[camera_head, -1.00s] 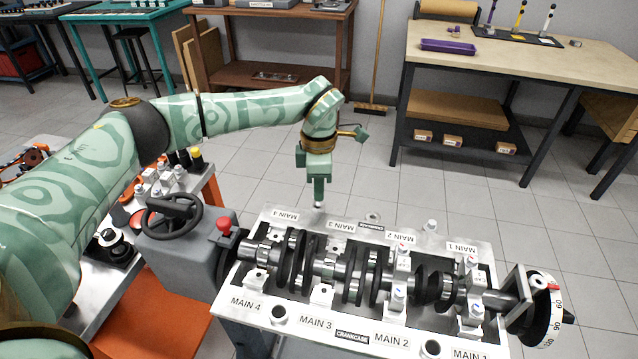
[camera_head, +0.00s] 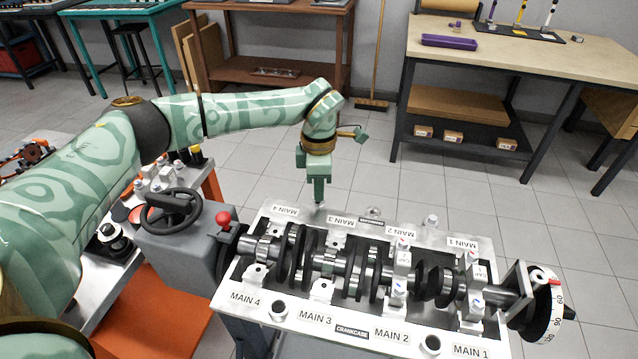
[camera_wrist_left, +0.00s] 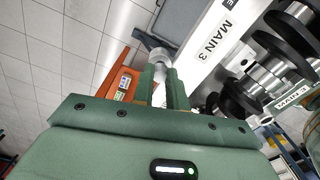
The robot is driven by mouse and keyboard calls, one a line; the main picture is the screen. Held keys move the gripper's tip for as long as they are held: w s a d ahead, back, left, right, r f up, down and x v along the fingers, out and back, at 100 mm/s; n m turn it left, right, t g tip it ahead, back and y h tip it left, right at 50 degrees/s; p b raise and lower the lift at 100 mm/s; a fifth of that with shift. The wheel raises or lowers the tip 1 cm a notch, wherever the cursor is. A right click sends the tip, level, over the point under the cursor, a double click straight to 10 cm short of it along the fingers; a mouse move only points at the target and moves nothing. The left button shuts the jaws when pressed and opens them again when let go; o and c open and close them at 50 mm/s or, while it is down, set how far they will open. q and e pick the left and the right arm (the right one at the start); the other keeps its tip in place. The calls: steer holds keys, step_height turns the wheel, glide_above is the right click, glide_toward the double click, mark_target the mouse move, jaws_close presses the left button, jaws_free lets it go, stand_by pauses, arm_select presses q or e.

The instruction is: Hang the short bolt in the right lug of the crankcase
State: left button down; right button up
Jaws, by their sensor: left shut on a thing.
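My left gripper (camera_head: 319,197) hangs straight down at the far edge of the crankcase (camera_head: 308,314), near the MAIN 4 and MAIN 3 labels. It is shut on a short silver bolt (camera_head: 320,205), mostly hidden in the head view. In the left wrist view, the bolt (camera_wrist_left: 160,56) shows its round pale end beyond the fingers, beside the crankcase edge (camera_wrist_left: 208,45). I cannot tell whether it touches the crankcase or a lug. Round dark openings show on the near side (camera_head: 278,312). A silver knob-like part (camera_head: 431,221) stands at the far edge. My right gripper is out of view.
The crankshaft (camera_head: 355,268) lies in the crankcase, with a degree wheel (camera_head: 548,310) at its right end. A grey box with a black handwheel (camera_head: 172,211) and red button (camera_head: 223,218) stands left.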

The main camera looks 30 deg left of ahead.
arm_select(q)
steer(key=shift+f, duration=0.7)
steer(key=c, duration=1.6)
jaws_free()
steer(key=shift+c, duration=0.2)
steer(key=shift+r, duration=0.25)
steer(key=shift+r+p, duration=1.05)
steer(key=shift+r, duration=0.1)
steer(key=shift+r, duration=0.15)
steer(key=o, duration=0.6)
steer(key=shift+c, duration=0.2)
